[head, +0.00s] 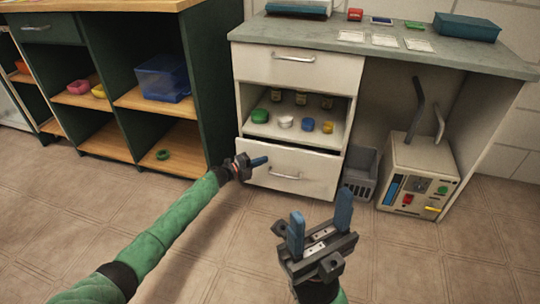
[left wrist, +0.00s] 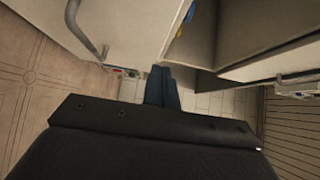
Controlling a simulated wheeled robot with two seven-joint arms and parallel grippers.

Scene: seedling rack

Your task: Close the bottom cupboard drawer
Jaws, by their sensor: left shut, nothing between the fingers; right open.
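The bottom drawer (head: 310,166) is the lowest white front of the cupboard in the head view. It stands a little out from the cupboard, with a dark gap along its upper edge. Its bar handle (head: 284,176) is on the front and also shows in the left wrist view (left wrist: 88,32). My left gripper (head: 262,161) is shut and empty at the upper left of this front; I cannot tell whether it touches. Its blue fingers lie together in the left wrist view (left wrist: 160,80). My right gripper (head: 320,221) is open and empty above the floor, in front of the cupboard.
An open shelf (head: 292,129) with jars and round coloured items lies above the drawer, under a shut-looking top drawer (head: 325,73). A grey basket (head: 360,178) and a white box with coloured parts (head: 418,165) stand to the right. The floor in front is clear.

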